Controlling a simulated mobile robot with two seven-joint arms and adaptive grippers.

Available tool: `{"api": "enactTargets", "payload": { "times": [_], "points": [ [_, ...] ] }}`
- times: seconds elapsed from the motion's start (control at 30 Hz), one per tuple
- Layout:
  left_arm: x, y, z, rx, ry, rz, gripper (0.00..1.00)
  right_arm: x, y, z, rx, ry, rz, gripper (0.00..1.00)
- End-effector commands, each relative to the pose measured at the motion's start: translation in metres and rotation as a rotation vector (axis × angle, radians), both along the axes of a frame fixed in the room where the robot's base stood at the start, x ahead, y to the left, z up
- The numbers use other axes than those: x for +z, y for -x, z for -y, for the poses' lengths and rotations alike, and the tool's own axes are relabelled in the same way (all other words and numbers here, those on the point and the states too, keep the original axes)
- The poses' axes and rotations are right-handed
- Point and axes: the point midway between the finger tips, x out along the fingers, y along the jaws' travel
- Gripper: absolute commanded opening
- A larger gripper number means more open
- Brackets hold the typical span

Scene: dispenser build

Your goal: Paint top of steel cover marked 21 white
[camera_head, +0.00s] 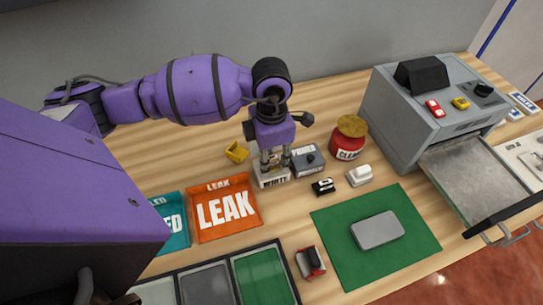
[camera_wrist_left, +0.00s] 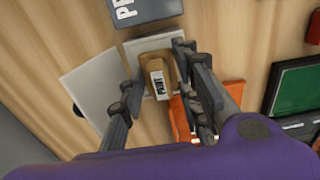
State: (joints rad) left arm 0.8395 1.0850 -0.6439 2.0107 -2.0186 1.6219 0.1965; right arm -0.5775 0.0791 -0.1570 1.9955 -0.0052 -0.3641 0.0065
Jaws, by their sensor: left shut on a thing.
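A grey, rounded rectangular plate (camera_head: 378,230), which looks like the steel cover, lies flat on a green mat (camera_head: 330,222) in the head view. I cannot read a number on it. My left gripper (camera_head: 274,160) points down at a white box (camera_head: 273,181) labelled WHITE, left of and behind the mat. In the left wrist view my left gripper (camera_wrist_left: 158,80) is shut on a brown block (camera_wrist_left: 156,70) with a PAINT label. The block is over the white box (camera_wrist_left: 133,47); whether it touches the box is unclear. My right gripper is not in view.
An orange LEAK tray (camera_head: 225,236) is left of the mat. A grey box (camera_head: 308,160), red jar (camera_head: 348,145), black stamp-like item (camera_head: 323,187) and white block (camera_head: 359,175) stand nearby. A grey machine (camera_head: 400,125) with an open drawer (camera_head: 475,175) is at the right.

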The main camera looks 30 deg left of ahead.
Motion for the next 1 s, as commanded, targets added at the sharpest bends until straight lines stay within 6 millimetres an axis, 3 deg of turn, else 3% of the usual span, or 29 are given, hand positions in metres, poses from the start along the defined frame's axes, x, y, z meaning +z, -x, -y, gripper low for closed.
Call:
{"api": "enactTargets", "payload": {
  "times": [0.4,0.43,0.57,0.83,1.0],
  "points": [
    [-0.0010,0.0002,-0.0001,0.000,0.001,-0.001,0.11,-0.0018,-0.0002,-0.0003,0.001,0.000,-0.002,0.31],
    [-0.0010,0.0002,-0.0001,0.000,0.001,-0.001,0.33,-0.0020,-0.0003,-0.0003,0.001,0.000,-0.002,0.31],
    [-0.0010,0.0002,0.0001,0.000,0.001,-0.001,0.50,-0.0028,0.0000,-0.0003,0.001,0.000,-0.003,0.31],
    [-0.0006,-0.0001,-0.0001,0.000,0.000,0.000,0.53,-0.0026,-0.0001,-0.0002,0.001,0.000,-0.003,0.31],
    [-0.0004,-0.0004,-0.0004,0.001,-0.001,0.001,0.74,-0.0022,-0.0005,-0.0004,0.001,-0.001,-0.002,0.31]
  ]
}}
